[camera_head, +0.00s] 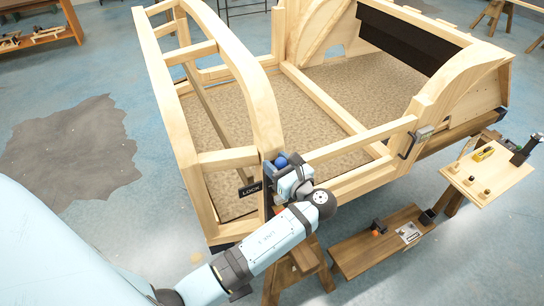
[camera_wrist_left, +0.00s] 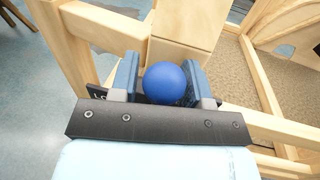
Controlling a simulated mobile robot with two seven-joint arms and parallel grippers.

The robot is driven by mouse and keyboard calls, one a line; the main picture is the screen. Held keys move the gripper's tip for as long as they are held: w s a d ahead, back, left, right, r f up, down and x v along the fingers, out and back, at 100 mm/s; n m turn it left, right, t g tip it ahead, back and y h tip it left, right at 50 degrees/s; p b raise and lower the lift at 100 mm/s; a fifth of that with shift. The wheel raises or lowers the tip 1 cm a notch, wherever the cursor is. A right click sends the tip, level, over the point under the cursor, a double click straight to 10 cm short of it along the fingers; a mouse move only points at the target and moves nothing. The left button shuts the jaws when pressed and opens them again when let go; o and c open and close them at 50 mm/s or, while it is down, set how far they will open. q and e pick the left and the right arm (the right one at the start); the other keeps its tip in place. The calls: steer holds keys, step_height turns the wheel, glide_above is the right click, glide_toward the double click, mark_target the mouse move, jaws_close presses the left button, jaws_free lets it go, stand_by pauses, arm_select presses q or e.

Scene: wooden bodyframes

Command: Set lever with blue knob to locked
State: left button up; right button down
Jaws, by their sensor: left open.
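The blue knob (camera_head: 281,161) of the lever shows at the front corner post of the wooden body frame, just right of a black "LOCK" plate (camera_head: 250,189). My left gripper (camera_head: 283,167) is at the knob. In the left wrist view the knob (camera_wrist_left: 165,83) sits between the two blue-padded fingers of my left gripper (camera_wrist_left: 163,82), which are open around it. I cannot tell whether either finger touches it. The lever's arm is hidden behind the knob and gripper. My right gripper is not in view.
The wooden body frame (camera_head: 325,103) rises around the lever. A wooden side table (camera_head: 500,178) with small tools stands at the right. A low bench (camera_head: 358,256) is below it. The blue floor at the left is open around a dark patch (camera_head: 70,150).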

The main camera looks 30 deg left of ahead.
arm_select(q)
steer(key=shift+a, duration=0.2)
stand_by(0.3)
jaws_close()
steer(key=n, duration=0.1)
steer(key=s+a+n, duration=0.1)
steer(key=n, duration=0.1)
steer(key=s+n+h, duration=0.1)
steer(key=n, duration=0.1)
steer(key=shift+s+a+f, duration=0.15)
steer(key=shift+f, duration=0.25)
jaws_free()
